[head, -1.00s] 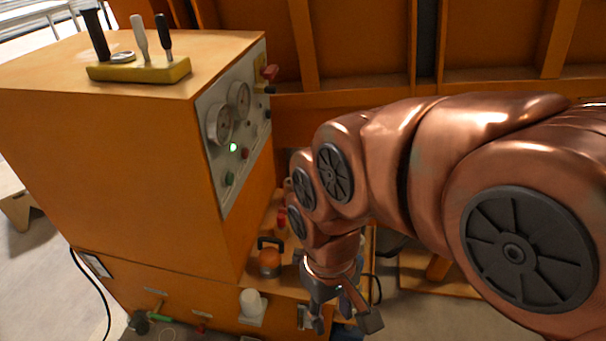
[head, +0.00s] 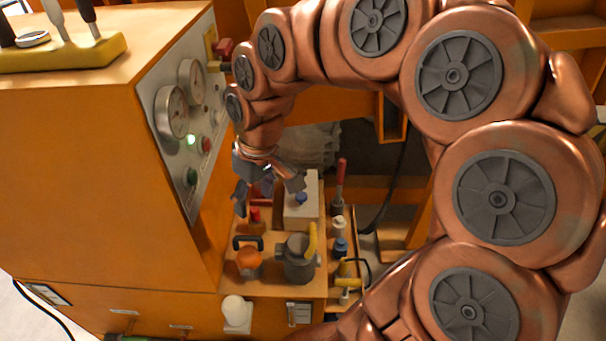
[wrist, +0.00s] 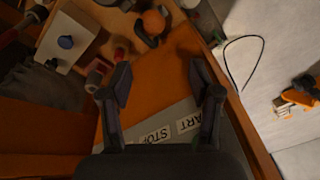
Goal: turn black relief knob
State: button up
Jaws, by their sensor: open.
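I cannot pick out the black relief knob for sure in either view. A control panel (head: 180,110) with two gauges, a lit green light, a green button and a red button is on the side of the orange cabinet. My gripper (head: 268,195) is open and empty, pointing down above the ledge beside the panel. In the wrist view my gripper (wrist: 163,85) has its two dark fingers spread, with the panel's STOP and START labels (wrist: 170,128) between and below them. Part of the panel is hidden by my fingers and palm there.
On the ledge stand an orange round piece with a black handle (head: 248,262), a grey cylinder with a yellow lever (head: 299,262), a white box with a blue knob (head: 302,212) and red fittings (head: 255,214). A white cup-like piece (head: 236,310) is at the front.

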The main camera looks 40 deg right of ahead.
jog(key=w+d+f+t+b, duration=0.1)
jog(key=w+d+f+b, duration=0.15)
jog(key=w+d, duration=0.45)
jog(key=m+t+b, duration=0.2)
jog(key=t+b, duration=0.1)
jog(key=b, duration=0.2)
send_near(302, 170)
jog(key=f, duration=0.1)
jog(key=shift+h, duration=0.4)
jog(key=shift+a+p+x, duration=0.2)
jog(key=shift+p+x, duration=0.1)
jog(key=shift+x, duration=1.7)
jog(key=shift+a+p+x, duration=0.15)
jog(key=shift+p+x, duration=0.1)
jog(key=shift+x, duration=1.75)
jog(key=shift+w, duration=0.15)
jog(key=shift+c, duration=0.3)
jog(key=c, duration=1.1)
jog(key=shift+o, duration=0.2)
